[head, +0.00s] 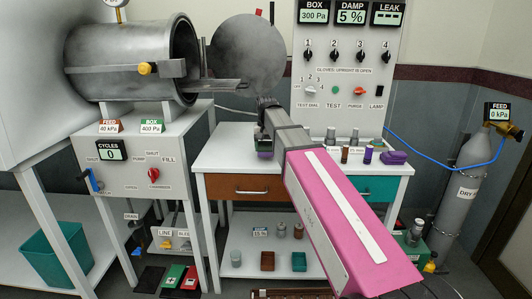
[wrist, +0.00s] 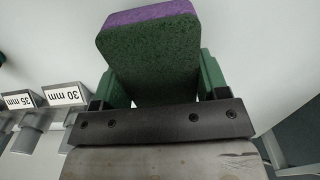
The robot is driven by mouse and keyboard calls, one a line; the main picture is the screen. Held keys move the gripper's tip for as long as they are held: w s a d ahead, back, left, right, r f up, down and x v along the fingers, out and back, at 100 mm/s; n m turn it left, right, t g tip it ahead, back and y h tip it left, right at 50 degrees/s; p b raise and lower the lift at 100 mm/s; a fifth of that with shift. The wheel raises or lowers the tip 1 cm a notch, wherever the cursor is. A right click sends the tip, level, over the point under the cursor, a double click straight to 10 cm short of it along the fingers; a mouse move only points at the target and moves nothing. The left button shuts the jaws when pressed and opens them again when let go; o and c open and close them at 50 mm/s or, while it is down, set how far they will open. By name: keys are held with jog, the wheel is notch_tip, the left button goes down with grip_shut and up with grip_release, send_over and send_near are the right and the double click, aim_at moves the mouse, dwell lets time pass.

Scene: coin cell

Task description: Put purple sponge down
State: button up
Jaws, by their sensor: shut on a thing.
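My gripper (head: 265,142) is over the left part of the white workbench (head: 225,155). It is shut on the purple sponge (head: 265,155), which shows as a small purple patch under the fingers. In the wrist view the sponge (wrist: 150,52) is a block with a dark green body and a purple layer along its far edge. It sits between the two green fingers of my gripper (wrist: 163,78). I cannot tell whether the sponge touches the bench top.
Small bottles (head: 368,154) and another purple block (head: 394,158) stand at the bench's right. A control panel (head: 348,70) rises behind. The open steel chamber (head: 125,65), with its round door (head: 248,55), is at left. In the wrist view, labelled metal pieces (wrist: 65,120) lie left.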

aim_at(266, 145)
jog(key=shift+f, duration=1.2)
jog(key=shift+f, duration=0.1)
jog(key=o, duration=1)
jog(key=shift+c, duration=0.2)
notch_tip(266, 145, up, 12)
jog(key=shift+r, duration=0.15)
